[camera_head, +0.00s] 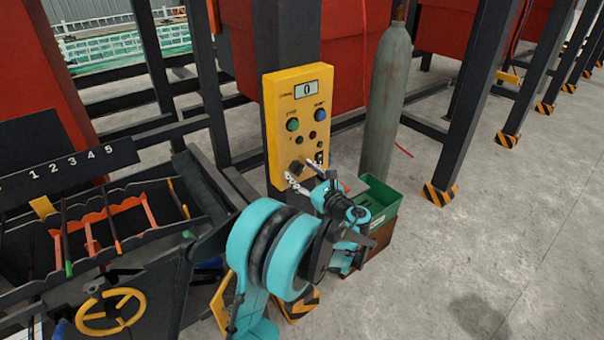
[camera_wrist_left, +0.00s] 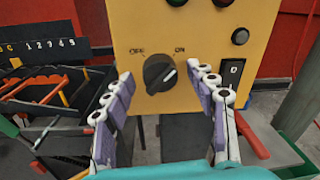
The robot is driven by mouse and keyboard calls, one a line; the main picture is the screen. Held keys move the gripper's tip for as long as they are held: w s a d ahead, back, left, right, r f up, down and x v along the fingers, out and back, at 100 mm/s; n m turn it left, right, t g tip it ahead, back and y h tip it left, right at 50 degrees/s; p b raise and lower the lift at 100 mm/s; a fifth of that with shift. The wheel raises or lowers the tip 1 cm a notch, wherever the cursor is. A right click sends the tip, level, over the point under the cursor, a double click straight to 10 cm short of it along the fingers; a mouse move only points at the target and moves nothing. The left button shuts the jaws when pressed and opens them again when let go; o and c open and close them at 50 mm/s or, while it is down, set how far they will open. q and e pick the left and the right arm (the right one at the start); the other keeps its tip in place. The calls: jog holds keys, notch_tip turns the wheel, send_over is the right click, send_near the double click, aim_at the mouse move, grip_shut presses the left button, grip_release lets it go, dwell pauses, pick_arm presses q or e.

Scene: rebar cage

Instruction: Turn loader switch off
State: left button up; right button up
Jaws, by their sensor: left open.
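The loader switch is a black rotary knob (camera_wrist_left: 160,74) on the yellow control panel (camera_head: 284,108). In the left wrist view OFF is printed at its upper left and ON at its upper right. The knob's white mark slants up to the right, toward ON. In the head view the knob (camera_head: 296,166) is low on the panel. My left gripper (camera_head: 305,178) is open in front of the panel's lower part. In the left wrist view its fingers (camera_wrist_left: 159,76) stand apart on either side of the knob, with no clear contact. My right gripper is not in view.
Green and red buttons sit above the knob, and a black rocker switch (camera_wrist_left: 232,73) is to its right. A grey gas cylinder (camera_head: 387,105) and a green bin (camera_head: 379,197) stand right of the panel. A rack with numbered slots (camera_head: 75,165) is at left. Floor at right is clear.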

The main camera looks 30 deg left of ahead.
pick_arm(q)
jog(key=c, duration=1.2)
jog(key=shift+o, duration=0.2)
jog(key=shift+n, duration=0.3)
jog(key=n+b, duration=0.1)
jog(key=n, duration=0.2)
jog(key=shift+f+n, duration=0.1)
jog(key=shift+n, duration=0.2)
jog(key=n+b, duration=0.1)
jog(key=n, duration=0.3)
jog(key=shift+n, duration=0.4)
jog(key=n, duration=0.4)
jog(key=shift+n+y+b, duration=0.4)
jog(key=shift+n+g, duration=0.4)
jog(key=shift+n, duration=2)
